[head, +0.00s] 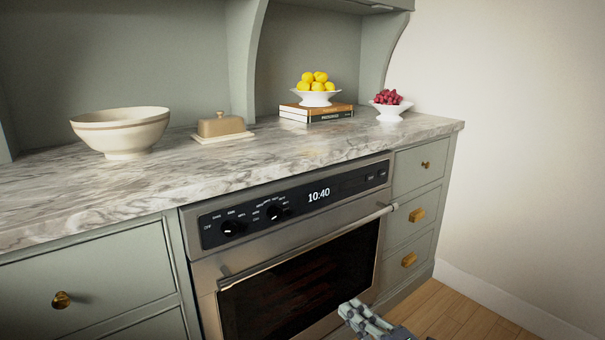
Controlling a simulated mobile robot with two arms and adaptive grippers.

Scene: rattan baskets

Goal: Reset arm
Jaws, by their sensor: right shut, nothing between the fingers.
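My right gripper (352,308) shows at the bottom edge of the head view, in front of the oven door. It is shut and empty. Most of my right arm is out of the frame below. My left gripper is not in view.
The oven (300,285) has a bar handle (310,248) across its door. A marble counter (250,170) above holds a bowl (122,132), a butter dish (221,127), lemons (316,78) on books (316,113) and red fruit (387,97). Wooden floor (450,310) is clear at right.

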